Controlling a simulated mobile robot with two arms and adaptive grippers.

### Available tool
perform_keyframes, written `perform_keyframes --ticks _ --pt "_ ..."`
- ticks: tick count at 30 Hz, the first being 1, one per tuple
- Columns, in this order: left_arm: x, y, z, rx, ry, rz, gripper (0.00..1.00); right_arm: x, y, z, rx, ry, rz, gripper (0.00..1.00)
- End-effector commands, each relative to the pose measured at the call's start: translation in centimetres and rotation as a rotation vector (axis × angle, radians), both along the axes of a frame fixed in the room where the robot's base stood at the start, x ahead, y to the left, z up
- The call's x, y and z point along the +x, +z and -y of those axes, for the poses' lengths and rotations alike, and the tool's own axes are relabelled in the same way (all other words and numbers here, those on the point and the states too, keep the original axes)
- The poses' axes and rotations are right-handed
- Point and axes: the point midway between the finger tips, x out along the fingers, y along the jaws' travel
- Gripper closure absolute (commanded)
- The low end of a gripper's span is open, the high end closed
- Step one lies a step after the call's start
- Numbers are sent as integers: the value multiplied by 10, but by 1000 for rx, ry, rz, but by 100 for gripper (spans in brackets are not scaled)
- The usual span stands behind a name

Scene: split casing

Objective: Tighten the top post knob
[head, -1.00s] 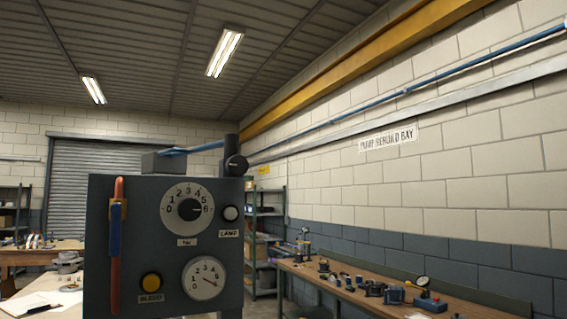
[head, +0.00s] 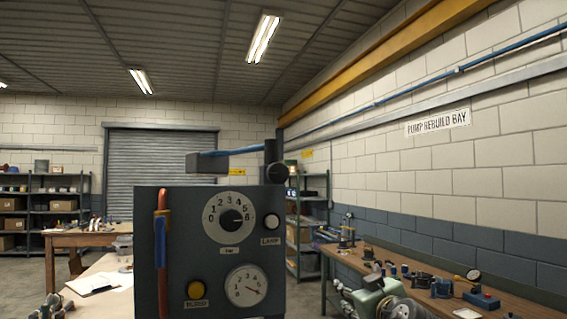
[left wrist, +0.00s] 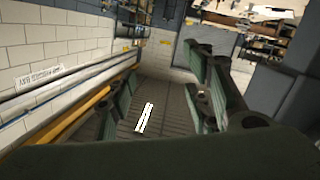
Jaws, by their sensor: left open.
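The top post knob (head: 278,174) is a round black knob on the dark upright post (head: 270,150). The post stands at the top right corner of the dark grey panel box (head: 210,285) in the head view. My left gripper (head: 46,305) shows only as a small grey part at the bottom left edge, well below and left of the knob and apart from it. In the left wrist view my left gripper (left wrist: 158,95) has its dark green fingers spread, with nothing between them. The knob is not discernible in that view. My right gripper is in neither view.
The box carries a large dial (head: 230,217), a gauge (head: 247,286), a yellow bleed button (head: 195,289), a lamp (head: 271,222) and a red pipe with a blue handle (head: 160,245). A green machine (head: 378,299) stands right, before a workbench (head: 420,292).

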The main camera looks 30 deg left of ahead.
Motion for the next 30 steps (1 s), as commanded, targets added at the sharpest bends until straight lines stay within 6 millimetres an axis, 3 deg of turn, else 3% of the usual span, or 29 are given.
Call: perform_keyframes --ticks 1,3,6,9,12,15,30 --pt "-20 65 -6 -43 54 106 54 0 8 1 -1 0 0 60" --pt "-53 131 -16 -110 133 237 54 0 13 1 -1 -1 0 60" --pt "-104 205 -28 -211 229 409 54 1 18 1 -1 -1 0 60" --pt "-149 251 -38 -298 300 540 54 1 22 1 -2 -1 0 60" --pt "-177 274 -43 -356 342 619 54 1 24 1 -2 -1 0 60" --pt "-186 282 -48 -379 360 650 54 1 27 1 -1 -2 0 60" --pt "-152 284 -106 -377 361 650 54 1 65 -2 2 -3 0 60"
